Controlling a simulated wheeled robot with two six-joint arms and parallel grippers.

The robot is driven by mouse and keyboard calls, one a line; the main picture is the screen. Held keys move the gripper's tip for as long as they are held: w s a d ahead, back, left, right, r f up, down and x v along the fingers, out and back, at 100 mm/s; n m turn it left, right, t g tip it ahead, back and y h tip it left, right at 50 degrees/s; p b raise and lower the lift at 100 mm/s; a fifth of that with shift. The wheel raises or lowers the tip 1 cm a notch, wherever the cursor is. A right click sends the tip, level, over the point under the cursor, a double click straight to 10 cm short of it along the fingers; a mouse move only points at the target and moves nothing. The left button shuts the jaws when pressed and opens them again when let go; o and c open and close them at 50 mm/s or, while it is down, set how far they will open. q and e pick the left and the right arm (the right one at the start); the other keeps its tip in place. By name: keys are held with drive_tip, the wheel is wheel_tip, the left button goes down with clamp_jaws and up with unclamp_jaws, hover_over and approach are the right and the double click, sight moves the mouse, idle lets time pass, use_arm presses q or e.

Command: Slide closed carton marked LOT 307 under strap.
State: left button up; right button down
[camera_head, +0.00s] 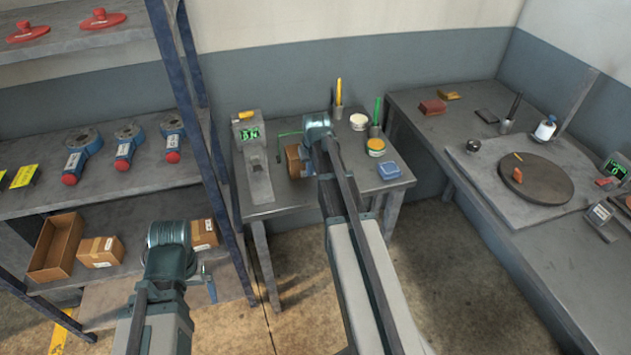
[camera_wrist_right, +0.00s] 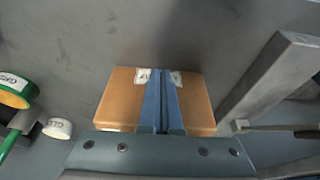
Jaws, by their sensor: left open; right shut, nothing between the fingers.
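A brown closed carton (camera_head: 294,161) with a white label stands on the middle table, beside a grey machine (camera_head: 254,165) with a green display. In the right wrist view the carton (camera_wrist_right: 115,100) lies under my right fingers; its label is partly covered and I cannot read a lot number. My right gripper (camera_wrist_right: 161,75) is shut and empty over the middle of the carton; touching or just above, I cannot tell. A thin green strip (camera_head: 289,134), possibly the strap, runs between the machine and my right wrist. My left gripper (camera_head: 204,277) is open by the lower shelf, its fingers mostly hidden.
The lower shelf holds an open carton (camera_head: 57,246), a closed carton (camera_head: 101,251) and another carton (camera_head: 205,234) beside my left wrist. A blue shelf post (camera_head: 196,110) separates my two grippers.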

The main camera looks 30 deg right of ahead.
drive_tip(key=w, duration=0.2)
drive_tip(key=w+d, duration=0.1)
drive_tip(key=w, duration=0.4)
drive_tip(key=shift+w+d, duration=0.2)
drive_tip(key=shift+d, duration=0.2)
drive_tip(key=shift+s, duration=0.2)
drive_tip(key=shift+s+a, duration=0.25)
drive_tip(key=shift+s, duration=0.35)
drive_tip(key=shift+s+a, duration=0.15)
drive_tip(key=shift+s, duration=0.5)
drive_tip(key=shift+s+a, duration=0.15)
drive_tip(key=shift+s, duration=0.45)
drive_tip(key=p+v, duration=0.9)
drive_tip(key=v, duration=0.1)
drive_tip(key=shift+p, duration=0.3)
drive_tip(key=shift+d, duration=0.1)
